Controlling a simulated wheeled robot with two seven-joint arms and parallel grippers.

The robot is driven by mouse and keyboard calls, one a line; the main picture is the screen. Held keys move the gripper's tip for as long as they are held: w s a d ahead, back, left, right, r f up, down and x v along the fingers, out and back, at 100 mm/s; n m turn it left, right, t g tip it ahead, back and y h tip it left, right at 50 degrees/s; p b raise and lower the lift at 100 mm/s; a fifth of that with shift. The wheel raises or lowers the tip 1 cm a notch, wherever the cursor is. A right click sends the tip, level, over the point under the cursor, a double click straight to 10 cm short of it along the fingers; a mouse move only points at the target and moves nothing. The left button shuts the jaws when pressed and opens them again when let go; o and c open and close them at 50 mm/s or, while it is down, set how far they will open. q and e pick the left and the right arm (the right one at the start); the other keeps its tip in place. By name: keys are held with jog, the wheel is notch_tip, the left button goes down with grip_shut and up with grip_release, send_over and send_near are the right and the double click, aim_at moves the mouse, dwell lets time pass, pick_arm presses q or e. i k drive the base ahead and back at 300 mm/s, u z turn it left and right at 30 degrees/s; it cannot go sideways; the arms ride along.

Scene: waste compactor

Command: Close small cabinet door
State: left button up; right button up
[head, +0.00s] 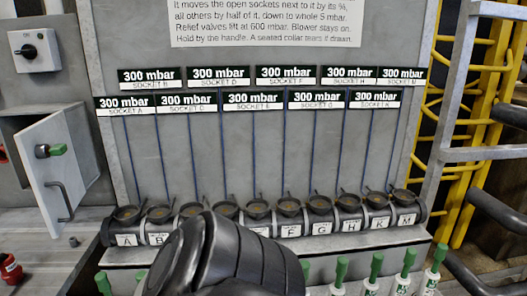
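The small cabinet door (50,188) is at the left in the head view. It is a pale grey panel and stands open, swung out from its grey cabinet (22,118). On its face are a green-tipped latch (56,150) and a dark bar handle (66,200). A large black rounded part at the bottom middle looks like one of my arm links. No fingertips of either gripper can be made out, and nothing is seen touching the door.
A row of lettered sockets (289,207) runs along a grey panel (270,130) right of the door. Several green-handled pieces (376,263) stand below it. A switch box (34,50) is above the cabinet. A red fitting (11,268) lies lower left. Grey and yellow rails (484,130) stand at the right.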

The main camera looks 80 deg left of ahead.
aim_at(57, 183)
jog(key=u, duration=5.4)
jog(key=k, duration=0.25)
